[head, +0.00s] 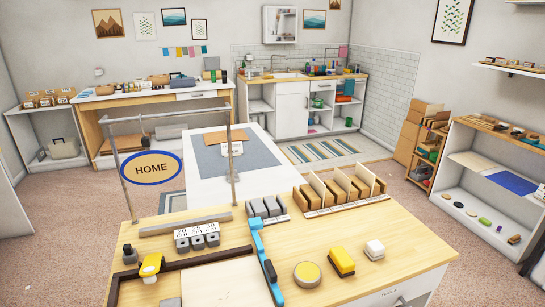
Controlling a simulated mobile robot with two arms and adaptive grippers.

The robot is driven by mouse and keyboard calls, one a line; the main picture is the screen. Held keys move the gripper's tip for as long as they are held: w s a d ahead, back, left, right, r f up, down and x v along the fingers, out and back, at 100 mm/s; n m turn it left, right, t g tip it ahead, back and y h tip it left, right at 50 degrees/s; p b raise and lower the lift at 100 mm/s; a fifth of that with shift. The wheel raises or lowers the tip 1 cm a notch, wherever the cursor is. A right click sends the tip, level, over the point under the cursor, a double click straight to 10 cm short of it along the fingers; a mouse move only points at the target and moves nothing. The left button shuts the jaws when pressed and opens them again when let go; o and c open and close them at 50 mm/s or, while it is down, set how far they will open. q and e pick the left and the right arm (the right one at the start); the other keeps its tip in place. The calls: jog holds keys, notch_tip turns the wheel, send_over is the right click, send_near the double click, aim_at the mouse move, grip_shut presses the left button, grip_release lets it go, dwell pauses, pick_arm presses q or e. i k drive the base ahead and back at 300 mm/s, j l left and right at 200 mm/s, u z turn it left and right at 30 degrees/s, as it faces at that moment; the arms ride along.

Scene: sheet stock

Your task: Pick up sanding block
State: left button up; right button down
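No label marks the sanding block, and I cannot tell for sure which item it is. A yellow block (341,261) with darker sides lies on the front wooden table (415,250), right of the blue trimmer arm. Several grey blocks (265,206) stand in a row further back on the same table. Neither of my grippers is in view.
A round yellow-topped tin (307,275) sits left of the yellow block. The long blue arm (265,262) lies beside a pale board (220,285). A wooden sorter (340,190) lines the back edge. The table's right front is clear.

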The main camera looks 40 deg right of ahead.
aim_at(342, 263)
jog(key=z, duration=1.7)
